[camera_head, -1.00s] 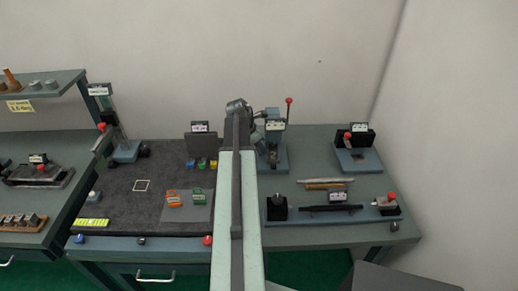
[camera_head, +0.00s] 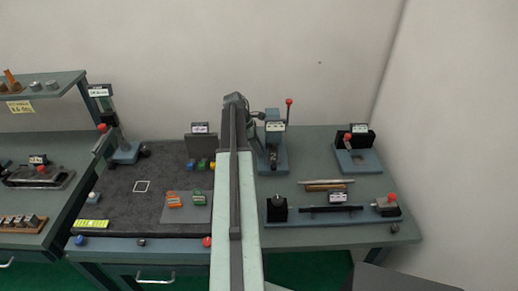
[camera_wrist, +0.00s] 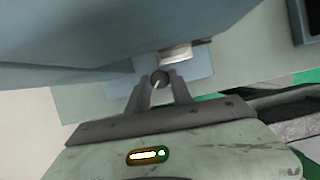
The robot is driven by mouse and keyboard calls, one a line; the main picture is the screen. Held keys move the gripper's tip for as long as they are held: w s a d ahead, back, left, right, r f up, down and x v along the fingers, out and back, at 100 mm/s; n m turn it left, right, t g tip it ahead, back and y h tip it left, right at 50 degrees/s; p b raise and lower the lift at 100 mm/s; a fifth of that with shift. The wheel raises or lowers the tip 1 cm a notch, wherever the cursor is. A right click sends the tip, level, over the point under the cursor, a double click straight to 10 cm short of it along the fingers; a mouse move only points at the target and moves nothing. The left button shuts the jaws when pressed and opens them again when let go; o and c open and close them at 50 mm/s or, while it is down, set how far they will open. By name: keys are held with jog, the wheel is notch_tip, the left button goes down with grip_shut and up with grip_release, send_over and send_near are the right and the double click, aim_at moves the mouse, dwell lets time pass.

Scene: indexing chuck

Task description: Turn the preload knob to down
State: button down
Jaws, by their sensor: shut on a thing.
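A blue-grey housing (camera_wrist: 110,35) fills the area above the fingers. In the head view my arm hides the gripper and the knob, close to the blue upright fixture with the red-tipped lever (camera_head: 289,102).
A blue fixture with a black block (camera_head: 356,140) stands at the right. A long blue base with a black bar (camera_head: 331,209) lies at the front right. A dark mat (camera_head: 115,190) with small coloured parts is on the left. A shelf unit stands at far left.

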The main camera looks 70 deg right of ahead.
jog(key=m, duration=0.1)
jog(key=m+y, duration=0.1)
jog(key=m, duration=0.3)
jog(key=shift+d+y, duration=0.25)
jog(key=shift+y, duration=0.15)
jog(key=shift+m, duration=0.3)
jog(key=c, duration=1.4)
grip_release()
jog(key=p+v, duration=0.7)
jog(key=shift+w+r, duration=0.25)
jog(key=shift+r, duration=0.1)
jog(key=shift+d, duration=0.1)
